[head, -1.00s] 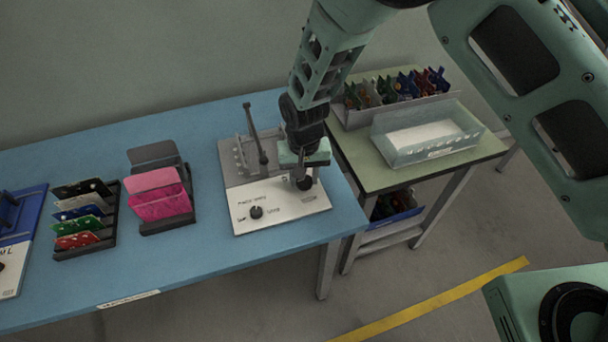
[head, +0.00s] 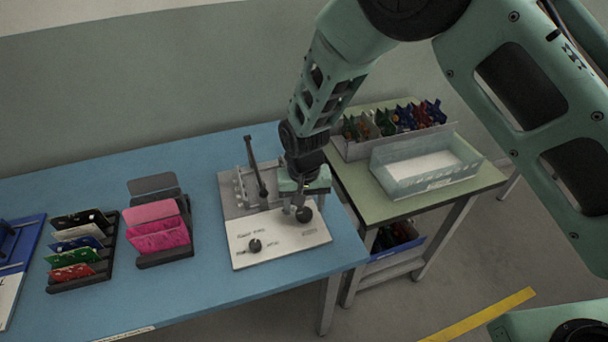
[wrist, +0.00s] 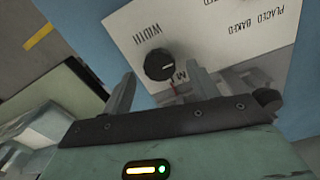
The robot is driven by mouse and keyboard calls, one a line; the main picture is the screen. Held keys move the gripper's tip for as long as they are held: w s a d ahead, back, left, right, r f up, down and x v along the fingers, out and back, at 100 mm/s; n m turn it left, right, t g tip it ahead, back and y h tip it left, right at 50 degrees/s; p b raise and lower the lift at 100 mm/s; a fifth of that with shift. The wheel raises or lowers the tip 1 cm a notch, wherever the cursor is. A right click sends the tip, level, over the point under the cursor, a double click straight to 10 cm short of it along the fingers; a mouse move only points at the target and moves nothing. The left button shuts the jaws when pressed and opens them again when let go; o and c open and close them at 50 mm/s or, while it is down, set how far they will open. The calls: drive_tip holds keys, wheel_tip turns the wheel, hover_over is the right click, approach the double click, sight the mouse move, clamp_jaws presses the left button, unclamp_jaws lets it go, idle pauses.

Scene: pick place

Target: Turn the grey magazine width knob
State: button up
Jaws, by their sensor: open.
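The magazine width knob (wrist: 160,66) looks dark, nearly black, with a light mark on its face. It sits on a white panel beside the printed word WIDTH. In the head view this knob (head: 304,214) is at the right of the white panel (head: 283,241), just below my gripper (head: 302,198). In the wrist view my gripper (wrist: 162,78) is open, its fingers spread to the left and right of the knob. The knob appears just beyond the tips; I cannot tell whether they touch it. Nothing is held.
A second black knob (head: 254,245) is on the panel's left. Pink cards in a holder (head: 158,224) and a rack of coloured cards (head: 80,248) are to the left. A clear bin (head: 426,164) stands on the green side table.

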sight(304, 212)
wheel_tip(304, 212, up, 16)
drive_tip(key=b, duration=0.1)
drive_tip(key=shift+f, duration=0.1)
idle(0.4)
drive_tip(key=s+d+r+n, duration=0.2)
drive_tip(key=s+d, duration=0.2)
drive_tip(key=s, duration=0.4)
drive_tip(key=s+d+r+n, duration=0.1)
drive_tip(key=s+d, duration=0.3)
drive_tip(key=s, duration=0.4)
drive_tip(key=s+d+r+n, duration=0.2)
drive_tip(key=s+d+n, duration=0.1)
drive_tip(key=s, duration=0.5)
drive_tip(key=shift+s+d+r+n+y, duration=0.3)
drive_tip(key=shift+d+r+n, duration=0.1)
drive_tip(key=shift+d, duration=0.15)
